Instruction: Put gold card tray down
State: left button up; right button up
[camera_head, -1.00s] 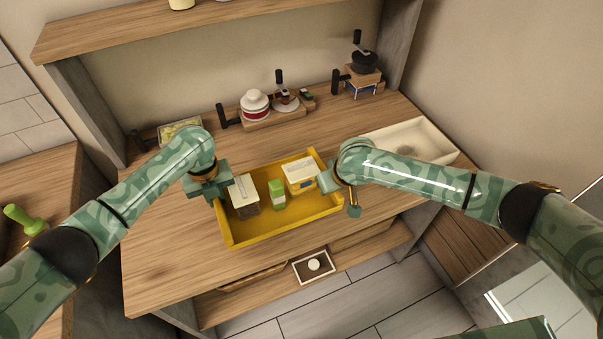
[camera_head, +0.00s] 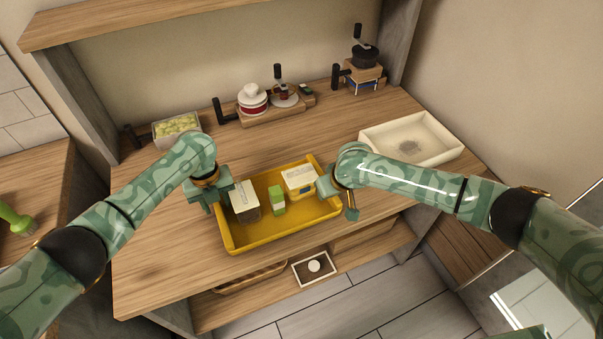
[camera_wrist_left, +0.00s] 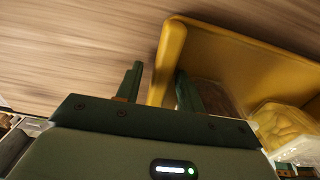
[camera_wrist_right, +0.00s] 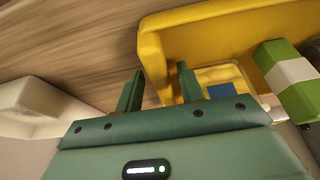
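The gold card tray (camera_head: 262,242) is a yellow, open, low-walled tray over the front middle of the wooden counter and looks level. It appears to rest there, though its underside is hidden. My left gripper (camera_head: 212,203) is at its left wall. In the left wrist view the two fingers (camera_wrist_left: 158,85) stand apart, one each side of the yellow wall (camera_wrist_left: 172,50), with a gap showing. My right gripper (camera_head: 338,192) is at the right wall. In the right wrist view its fingers (camera_wrist_right: 157,88) also straddle the wall (camera_wrist_right: 152,55), spread apart.
The tray holds a pale-lidded box (camera_head: 244,200), a green-and-white pack (camera_head: 277,200) and a yellow-and-white tub (camera_head: 298,180). A cream tray (camera_head: 440,158) lies right. A crate (camera_head: 178,128) and board (camera_head: 268,115) stand behind. The left-front counter is bare.

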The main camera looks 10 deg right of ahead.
pick_arm(q)
jog(key=shift+s, duration=0.1)
pick_arm(e)
jog(key=shift+s+r, duration=0.1)
pick_arm(q)
jog(key=shift+r, duration=0.3)
pick_arm(e)
jog(key=shift+r, duration=0.1)
pick_arm(q)
notch_tip(320, 180, up, 11)
jog(key=shift+r, duration=0.2)
pick_arm(e)
jog(key=v, duration=1.1)
jog(key=shift+r, duration=0.3)
jog(key=shift+s, duration=0.1)
